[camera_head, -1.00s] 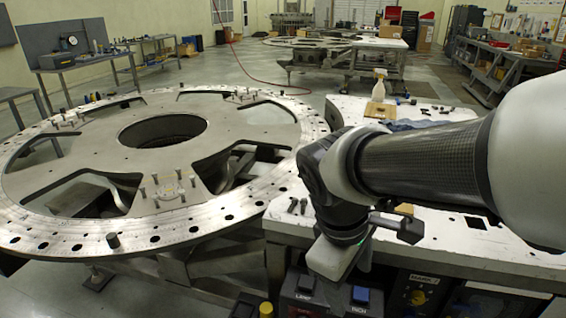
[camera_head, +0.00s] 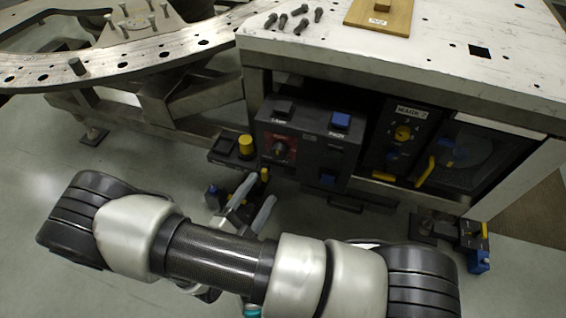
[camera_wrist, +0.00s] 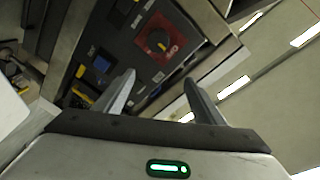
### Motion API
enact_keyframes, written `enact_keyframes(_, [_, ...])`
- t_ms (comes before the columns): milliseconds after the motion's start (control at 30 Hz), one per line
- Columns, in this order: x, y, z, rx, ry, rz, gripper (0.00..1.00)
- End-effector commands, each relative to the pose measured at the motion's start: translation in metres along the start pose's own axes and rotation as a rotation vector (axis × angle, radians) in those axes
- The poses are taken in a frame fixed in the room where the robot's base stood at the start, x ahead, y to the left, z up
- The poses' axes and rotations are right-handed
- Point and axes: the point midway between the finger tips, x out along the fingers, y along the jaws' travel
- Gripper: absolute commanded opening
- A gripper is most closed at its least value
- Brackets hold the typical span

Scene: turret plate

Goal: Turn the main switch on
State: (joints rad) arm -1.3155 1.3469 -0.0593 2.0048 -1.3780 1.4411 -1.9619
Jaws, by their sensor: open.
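A dark control box (camera_head: 310,133) hangs under the white-topped bench. On its left part is a red plate with a dark rotary knob (camera_head: 279,149), which appears to be the main switch. In the wrist view the knob (camera_wrist: 158,41) is a dark disc with a light mark on the red plate, a little beyond my fingertips. My gripper (camera_head: 262,188) is open and empty, below and in front of the box. In the wrist view the fingers of my gripper (camera_wrist: 159,80) point toward the panel, apart from the knob.
A yellow button (camera_head: 246,145) sits left of the box, and a blue button (camera_head: 341,121) is on the box's upper right. A yellow dial (camera_head: 403,132) and a yellow handle (camera_head: 425,171) are further right. Bolts (camera_head: 300,26) lie on the bench top.

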Motion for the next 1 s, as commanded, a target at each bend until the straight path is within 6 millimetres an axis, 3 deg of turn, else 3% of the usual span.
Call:
enact_keyframes(33, [-0.005, 0.015, 0.012, -0.076, -0.037, -0.045, 0.63])
enact_keyframes(100, [-0.011, 0.023, 0.022, -0.148, -0.072, -0.088, 0.63])
enact_keyframes(233, [-0.011, 0.029, 0.028, -0.203, -0.096, -0.12, 0.63])
enact_keyframes(367, [0.002, 0.027, 0.029, -0.205, -0.094, -0.121, 0.63])
enact_keyframes(1000, [0.132, 0.014, 0.042, -0.202, -0.092, -0.116, 0.63])
